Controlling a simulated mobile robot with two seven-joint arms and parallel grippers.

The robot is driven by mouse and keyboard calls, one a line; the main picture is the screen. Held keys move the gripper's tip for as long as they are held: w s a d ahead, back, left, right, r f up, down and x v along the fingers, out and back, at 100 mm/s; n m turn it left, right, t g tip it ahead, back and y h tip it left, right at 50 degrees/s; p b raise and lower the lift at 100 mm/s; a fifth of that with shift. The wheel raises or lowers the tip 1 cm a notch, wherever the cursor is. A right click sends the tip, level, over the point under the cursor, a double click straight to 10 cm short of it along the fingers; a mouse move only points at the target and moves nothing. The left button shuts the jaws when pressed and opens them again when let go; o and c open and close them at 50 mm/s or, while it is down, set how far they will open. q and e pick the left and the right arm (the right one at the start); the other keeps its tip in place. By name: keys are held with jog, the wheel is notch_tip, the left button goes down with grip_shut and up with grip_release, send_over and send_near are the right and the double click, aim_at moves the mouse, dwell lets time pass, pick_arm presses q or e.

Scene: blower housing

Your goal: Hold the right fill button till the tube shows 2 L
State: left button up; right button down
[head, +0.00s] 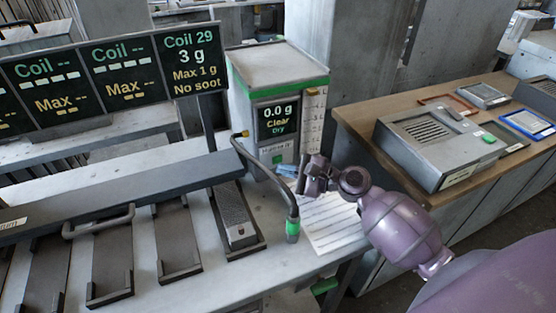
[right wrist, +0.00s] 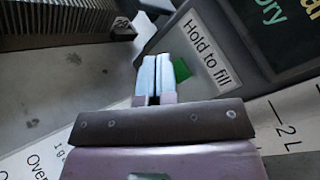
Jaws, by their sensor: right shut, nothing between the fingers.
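The grey filling unit (head: 276,70) with a green band stands at the back of the bench; its display (head: 278,117) reads "0.0 g Clear Dry". A pale scale strip (head: 314,115) runs down its right side; no liquid level can be made out. In the right wrist view a "2 L" mark (right wrist: 288,130) shows at the right. The green fill button (right wrist: 182,69) sits beside the "Hold to fill" label (right wrist: 208,50), partly hidden by my right gripper (right wrist: 155,75). The right gripper is shut and empty, its tips at the button; contact cannot be told. My left gripper is out of view.
A bent pipe with a green end (head: 292,228) stands left of my right gripper. A ribbed grey block (head: 235,215) lies in a dark tray. A sign (head: 190,65) reads "Coil 29, 3 g, Max 1 g, No soot". A wooden bench (head: 375,120) holds a grey box at right.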

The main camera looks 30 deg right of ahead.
jog(key=shift+w, duration=0.2)
dwell(1.6)
jog(key=shift+w, duration=0.25)
jog(key=shift+w+d, duration=0.1)
jog(key=shift+w, duration=0.25)
dwell(1.9)
jog(key=shift+s, duration=0.1)
dwell(3.1)
jog(key=shift+s, duration=0.7)
